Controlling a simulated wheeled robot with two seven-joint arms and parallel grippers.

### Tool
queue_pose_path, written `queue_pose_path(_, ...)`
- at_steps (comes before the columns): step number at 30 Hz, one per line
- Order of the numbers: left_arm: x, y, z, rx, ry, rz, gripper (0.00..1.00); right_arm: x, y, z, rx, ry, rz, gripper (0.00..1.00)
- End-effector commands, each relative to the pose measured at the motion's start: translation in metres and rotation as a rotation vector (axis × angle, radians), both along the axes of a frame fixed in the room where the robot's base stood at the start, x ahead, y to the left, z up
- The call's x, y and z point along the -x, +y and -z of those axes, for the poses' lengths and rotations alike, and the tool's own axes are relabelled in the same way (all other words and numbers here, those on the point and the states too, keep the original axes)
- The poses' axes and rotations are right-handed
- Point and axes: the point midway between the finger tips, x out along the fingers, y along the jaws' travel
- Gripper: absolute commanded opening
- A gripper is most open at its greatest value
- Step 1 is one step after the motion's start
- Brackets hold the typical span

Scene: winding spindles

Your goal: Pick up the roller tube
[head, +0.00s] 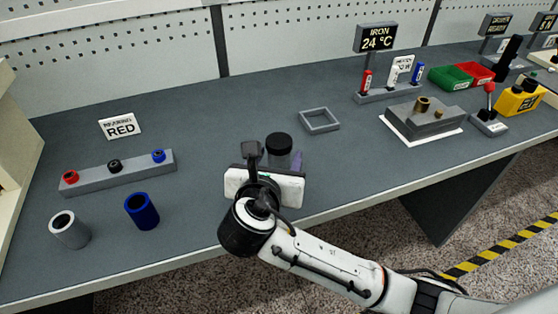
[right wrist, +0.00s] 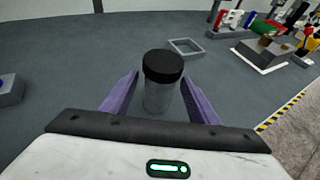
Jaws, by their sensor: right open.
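A grey, see-through cylinder with a black cap (head: 279,144) stands upright near the table's front edge. In the right wrist view this capped cylinder (right wrist: 162,92) is between the two purple fingers. My right gripper (right wrist: 160,79) is open, one finger on each side, with gaps showing. In the head view the right gripper (head: 281,157) partly hides the cylinder's lower part. A hollow light-grey tube (head: 70,232) and a hollow blue tube (head: 142,213) stand upright at the front left. I cannot tell which of these is the roller tube. My left gripper is out of view.
A grey bar (head: 118,175) with red, black and blue spindles lies behind the tubes, near a sign reading RED (head: 120,126). A square grey frame (head: 319,120) lies behind the capped cylinder. A grey block (head: 425,118) and bins stand right.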

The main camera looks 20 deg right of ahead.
Motion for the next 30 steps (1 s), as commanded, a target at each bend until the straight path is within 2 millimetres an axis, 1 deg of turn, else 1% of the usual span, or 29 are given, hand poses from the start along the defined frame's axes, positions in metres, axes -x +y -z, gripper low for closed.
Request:
queue_pose_path(1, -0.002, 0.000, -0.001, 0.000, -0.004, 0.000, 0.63, 0.000, 0.000, 0.000, 0.000, 0.000, 0.000, 0.54)
queue_pose_path(2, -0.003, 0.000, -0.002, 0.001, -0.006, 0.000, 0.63, 0.000, 0.000, 0.000, 0.000, 0.000, 0.000, 0.51)
queue_pose_path(3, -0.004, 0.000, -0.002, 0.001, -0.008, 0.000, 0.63, 0.000, 0.000, 0.000, 0.000, 0.000, 0.000, 0.44)
queue_pose_path(10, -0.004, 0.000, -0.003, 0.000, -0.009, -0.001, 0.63, 0.000, 0.000, 0.000, 0.000, 0.000, 0.000, 0.05)
queue_pose_path(17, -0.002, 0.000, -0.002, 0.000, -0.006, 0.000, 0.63, 0.000, 0.000, -0.002, 0.000, -0.002, -0.001, 0.05)
queue_pose_path(20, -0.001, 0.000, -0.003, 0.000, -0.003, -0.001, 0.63, 0.000, 0.001, -0.011, -0.002, -0.006, 0.000, 0.05)
queue_pose_path(23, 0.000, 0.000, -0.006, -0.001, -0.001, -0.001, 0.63, -0.001, 0.001, -0.029, -0.003, -0.007, -0.001, 0.05)
queue_pose_path(27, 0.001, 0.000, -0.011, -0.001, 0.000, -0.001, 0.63, -0.001, 0.001, -0.059, -0.003, -0.009, -0.001, 0.05)
queue_pose_path(30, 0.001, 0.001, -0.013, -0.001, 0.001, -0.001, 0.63, -0.001, 0.001, -0.077, -0.002, -0.008, -0.001, 0.05)
